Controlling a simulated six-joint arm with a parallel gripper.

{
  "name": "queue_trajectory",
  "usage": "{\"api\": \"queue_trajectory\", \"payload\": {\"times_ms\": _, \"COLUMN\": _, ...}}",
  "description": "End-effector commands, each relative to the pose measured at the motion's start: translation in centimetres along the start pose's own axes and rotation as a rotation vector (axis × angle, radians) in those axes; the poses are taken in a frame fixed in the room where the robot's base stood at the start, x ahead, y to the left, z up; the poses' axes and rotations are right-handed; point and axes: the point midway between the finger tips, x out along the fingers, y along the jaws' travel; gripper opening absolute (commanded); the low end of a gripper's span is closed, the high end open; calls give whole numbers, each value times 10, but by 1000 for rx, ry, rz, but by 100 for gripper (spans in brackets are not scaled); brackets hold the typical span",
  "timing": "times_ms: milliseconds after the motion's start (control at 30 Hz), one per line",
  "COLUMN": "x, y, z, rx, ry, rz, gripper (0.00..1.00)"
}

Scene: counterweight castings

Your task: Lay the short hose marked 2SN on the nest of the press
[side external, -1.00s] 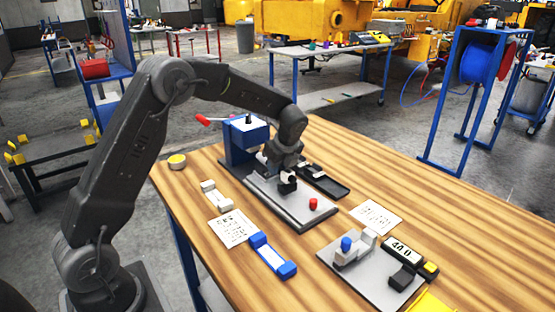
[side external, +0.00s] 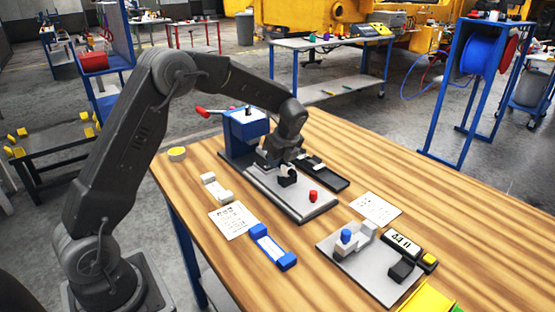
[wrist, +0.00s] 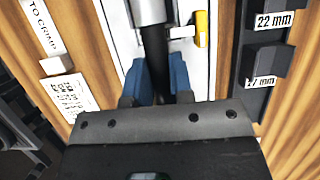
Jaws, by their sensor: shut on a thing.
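My gripper (wrist: 155,85) is shut on a short black hose (wrist: 154,50) with a silvery metal end, in the wrist view. No marking on the hose can be read. In the side view my gripper (side external: 287,182) is low over the grey base plate of the press (side external: 312,212), in front of the blue press body (side external: 244,128) with its red lever. The wrist and fingers hide most of the nest area. I cannot tell whether the hose touches the nest.
A black tray (side external: 330,176) with blocks lies along the press's far side; its labels read 22 mm and 27 mm in the wrist view. A red button (side external: 313,195) stands at the plate's front. A white holder (side external: 215,188), blue holder (side external: 272,247) and gauge plate (side external: 365,275) lie nearer.

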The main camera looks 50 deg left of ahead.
Motion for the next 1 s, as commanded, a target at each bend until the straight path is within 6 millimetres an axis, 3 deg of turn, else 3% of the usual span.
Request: {"api": "queue_trajectory", "payload": {"times_ms": 1000, "x": 6, "y": 0, "z": -3, "rx": 0, "ry": 0, "rz": -1, "gripper": 0}}
